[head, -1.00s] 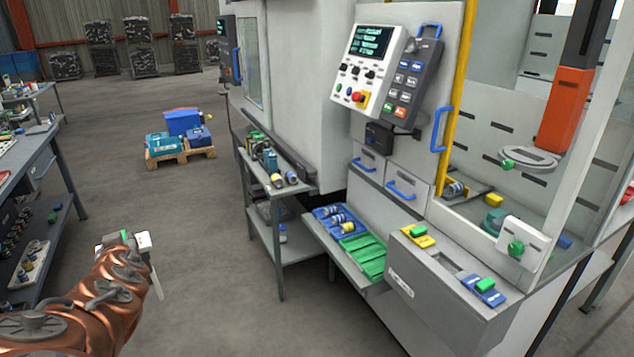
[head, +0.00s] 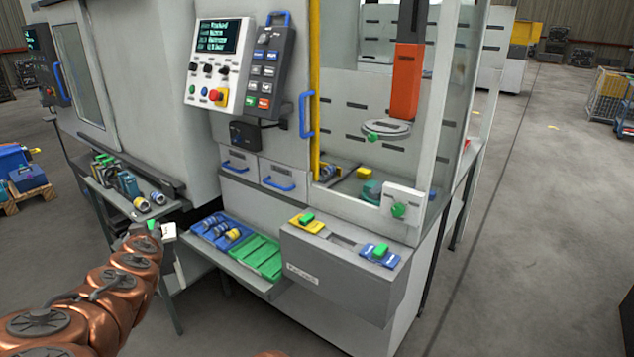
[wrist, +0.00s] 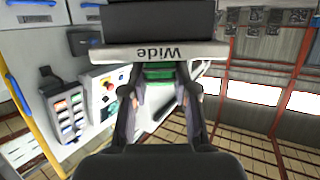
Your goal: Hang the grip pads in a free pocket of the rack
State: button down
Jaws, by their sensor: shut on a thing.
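My gripper (wrist: 162,88) is shut on the grip pads, gripping their green handle (wrist: 159,73). In the wrist view the grip pads show a pale plate (wrist: 190,51) marked "Wide", upside down, and a dark block beyond it. In the head view a white part (head: 169,232) shows at the end of my copper arm, left of the machine; my fingers cannot be made out there. The rack (head: 335,290) is a grey box on the machine's front. A yellow set (head: 316,229) and a blue set (head: 386,260), both with green handles, sit in its top. Between them is an empty dark pocket (head: 345,240).
A shelf with a blue tray (head: 208,224) of parts and a green tray (head: 258,262) juts out left of the rack. A side table (head: 110,205) with tools stands near my arm. The control panel (head: 215,65) is above. Floor (head: 510,250) at right is clear.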

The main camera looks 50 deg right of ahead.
jog(key=s+d+f+m+g+h+b, duration=0.1)
jog(key=s+d+m+g+h+b, duration=0.15)
jog(key=d, duration=0.65)
jog(key=s+d+f+m+g+h+b, duration=0.1)
jog(key=d+m+b, duration=0.15)
jog(key=d, duration=0.65)
jog(key=s+d+f+m+g+h+b, duration=0.1)
jog(key=d+g+h+b, duration=0.15)
jog(key=d, duration=0.65)
jog(key=s+d+r+m+g+h+b, duration=0.2)
jog(key=s+d+m+g+b, duration=0.3)
jog(key=s+d, duration=1.1)
jog(key=shift+s+d+r+m+g, duration=0.15)
jog(key=shift+d+r+m+g, duration=0.45)
jog(key=shift+d, duration=1.25)
jog(key=shift+r, duration=0.1)
jog(key=shift+a+f+b, duration=0.1)
jog(key=shift+f+b, duration=0.25)
jog(key=shift+b, duration=0.7)
jog(key=shift+f+b, duration=0.25)
jog(key=shift+b, duration=0.05)
notch_tip(320, 180, down, 7)
jog(key=b, duration=0.8)
jog(key=shift+f+b, duration=0.2)
jog(key=shift+b, duration=0.2)
